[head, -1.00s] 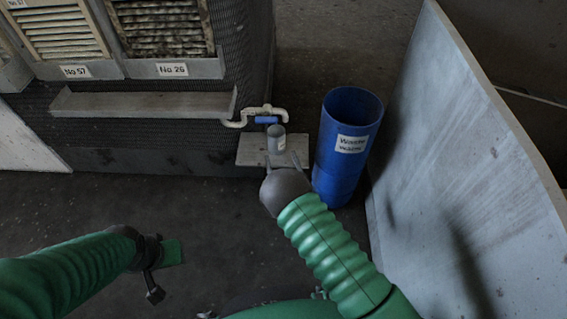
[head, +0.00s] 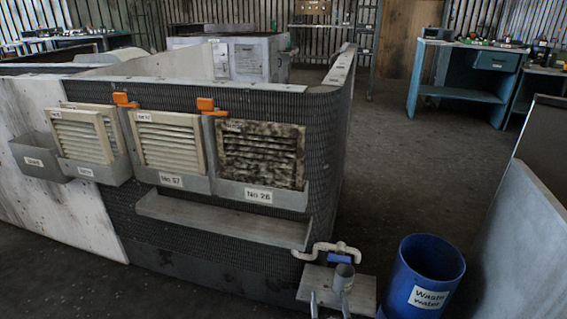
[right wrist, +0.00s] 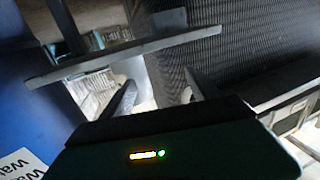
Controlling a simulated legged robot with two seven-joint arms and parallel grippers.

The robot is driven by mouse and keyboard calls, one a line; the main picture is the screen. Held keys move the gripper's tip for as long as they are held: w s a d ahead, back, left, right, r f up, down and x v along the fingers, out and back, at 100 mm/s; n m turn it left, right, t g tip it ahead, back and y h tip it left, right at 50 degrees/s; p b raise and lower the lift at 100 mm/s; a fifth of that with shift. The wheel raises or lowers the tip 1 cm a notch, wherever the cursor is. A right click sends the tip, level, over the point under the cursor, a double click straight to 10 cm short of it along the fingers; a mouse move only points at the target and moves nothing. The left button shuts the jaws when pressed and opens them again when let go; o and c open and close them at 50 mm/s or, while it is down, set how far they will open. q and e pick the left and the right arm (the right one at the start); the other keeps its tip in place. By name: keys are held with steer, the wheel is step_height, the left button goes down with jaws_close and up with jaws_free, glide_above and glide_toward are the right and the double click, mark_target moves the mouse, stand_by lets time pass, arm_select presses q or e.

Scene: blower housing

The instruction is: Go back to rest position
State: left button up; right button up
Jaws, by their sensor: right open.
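My right gripper (head: 328,301) shows only by its grey fingers at the bottom edge of the head view, by the small shelf under the tap. Its fingers are apart in the right wrist view (right wrist: 158,92), with nothing seen held between them. My left gripper is out of view.
The blue waste water bin (head: 428,275) stands right of the shelf, and a pale panel (head: 520,250) stands further right. A tap with a blue handle (head: 339,259) is above the shelf. A long ledge (head: 225,220) runs below the louvred filters (head: 262,153). Open floor (head: 410,180) lies behind.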

steer(key=shift+w+r, duration=0.15)
steer(key=shift+r, duration=0.05)
steer(key=shift+w+d+r+m+g+h+p, duration=0.2)
steer(key=shift+d+r+m+g+h+p, duration=0.25)
steer(key=shift+d+r+g+p, duration=0.3)
steer(key=s+d+r+g+p, duration=0.3)
steer(key=s+r+g+p, duration=0.35)
steer(key=r, duration=0.35)
steer(key=s+d+r+g+p, duration=0.15)
steer(key=s+r+g, duration=0.3)
steer(key=s, duration=0.65)
steer(key=s+r+g+p, duration=0.3)
steer(key=s+r, duration=0.2)
steer(key=s, duration=0.7)
steer(key=w+d+p+v, duration=0.1)
steer(key=w+p+v, duration=0.1)
steer(key=p+v, duration=1)
steer(key=w+d+r+p+v, duration=0.1)
steer(key=w+p+v, duration=0.2)
steer(key=p+v, duration=0.9)
steer(key=w+r+p+v, duration=0.1)
steer(key=w+p+v, duration=0.2)
steer(key=p+v, duration=0.9)
steer(key=shift+s+d+r+n+y+p, duration=0.15)
steer(key=shift+d+r+n+y+p, duration=0.1)
steer(key=shift+n+y+p, duration=0.3)
